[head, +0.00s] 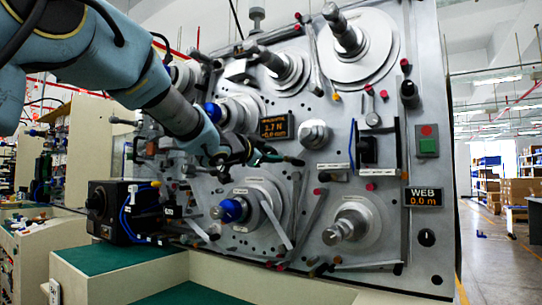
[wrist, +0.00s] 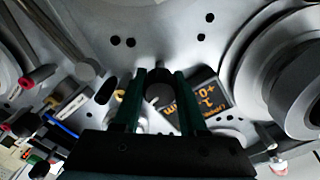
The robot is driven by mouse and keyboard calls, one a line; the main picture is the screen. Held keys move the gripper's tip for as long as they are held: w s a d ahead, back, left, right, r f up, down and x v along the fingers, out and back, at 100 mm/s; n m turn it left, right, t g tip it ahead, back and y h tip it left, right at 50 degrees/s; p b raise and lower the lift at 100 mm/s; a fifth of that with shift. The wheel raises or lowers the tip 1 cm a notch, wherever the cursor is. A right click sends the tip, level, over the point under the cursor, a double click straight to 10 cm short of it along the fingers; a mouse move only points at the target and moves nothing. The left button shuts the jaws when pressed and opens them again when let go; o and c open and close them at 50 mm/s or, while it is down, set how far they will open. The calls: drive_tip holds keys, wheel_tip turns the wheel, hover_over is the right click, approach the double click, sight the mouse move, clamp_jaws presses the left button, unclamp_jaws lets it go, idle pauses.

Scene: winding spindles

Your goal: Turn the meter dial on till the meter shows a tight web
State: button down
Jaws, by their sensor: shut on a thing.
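The meter (head: 275,127) is a small dark display with orange characters on the grey machine panel. In the head view it reads about 1.7 N, with a smaller second line that is hard to read. Part of it shows tilted in the wrist view (wrist: 208,98). My gripper (head: 282,158) is at the panel just below the meter. The gripper hides the dial in the head view.
Spindles and rollers stick out around the gripper, including a blue-hubbed spindle (head: 232,210) below and a bare roller (head: 315,135) to the right. A WEB display (head: 423,197) reads 0.0 m. A black unit (head: 122,212) stands at the left.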

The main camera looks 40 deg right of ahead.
drive_tip(key=shift+c, duration=2.2)
unclamp_jaws()
drive_tip(key=b+v, duration=0.2)
drive_tip(key=v, duration=0.8)
drive_tip(key=shift+a, duration=0.35)
drive_tip(key=shift+f, duration=0.1)
